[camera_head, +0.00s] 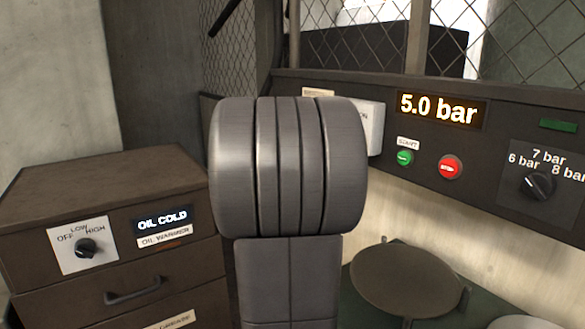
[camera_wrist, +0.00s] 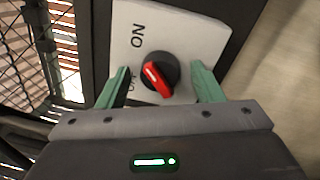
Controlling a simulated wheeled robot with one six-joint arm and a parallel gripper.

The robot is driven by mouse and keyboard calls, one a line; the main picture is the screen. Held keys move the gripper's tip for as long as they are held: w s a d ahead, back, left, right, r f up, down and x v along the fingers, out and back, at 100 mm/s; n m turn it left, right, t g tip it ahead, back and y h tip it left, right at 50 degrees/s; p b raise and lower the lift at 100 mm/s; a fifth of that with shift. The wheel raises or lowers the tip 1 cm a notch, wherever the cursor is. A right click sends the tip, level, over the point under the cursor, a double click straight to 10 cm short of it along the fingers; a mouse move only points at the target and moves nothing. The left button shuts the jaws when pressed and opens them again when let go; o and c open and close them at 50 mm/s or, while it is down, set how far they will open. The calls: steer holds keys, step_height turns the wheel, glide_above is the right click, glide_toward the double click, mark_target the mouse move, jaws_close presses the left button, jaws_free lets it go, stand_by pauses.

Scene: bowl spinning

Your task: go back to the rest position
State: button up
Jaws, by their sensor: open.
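My gripper (camera_wrist: 160,82) shows in the wrist view with its two green fingers apart. They stand on either side of a black rotary knob with a red pointer (camera_wrist: 158,76), with gaps visible, and hold nothing. The knob sits on a white plate (camera_wrist: 190,25) marked ON, with a second label partly hidden by the left finger. The red pointer lies diagonally across the knob. In the head view my own arm fills the middle and hides my gripper. A white switch box (camera_head: 371,127) shows partly behind the arm's right edge.
The dark control panel (camera_head: 395,82) has a 5.0 bar display (camera_head: 438,109), a green button (camera_head: 405,158), a red button (camera_head: 450,167) and a pressure dial (camera_head: 537,186). An oil warmer cabinet (camera_head: 100,180) reading OIL COLD stands left. A round brown plate (camera_head: 405,280) is lower right.

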steer(key=n+p, duration=0.2)
steer(key=p, duration=0.2)
steer(key=n+p, duration=0.2)
steer(key=p, duration=0.1)
steer(key=n+p, duration=0.1)
steer(key=p, duration=0.3)
steer(key=shift+r+n+y+p, duration=0.3)
steer(key=shift+n+p, duration=0.05)
steer(key=shift+n, duration=0.05)
steer(key=n+p, duration=0.2)
steer(key=p, duration=0.3)
steer(key=shift+f+n+p, duration=0.2)
steer(key=shift+n+p, duration=0.6)
steer(key=shift+p, duration=0.5)
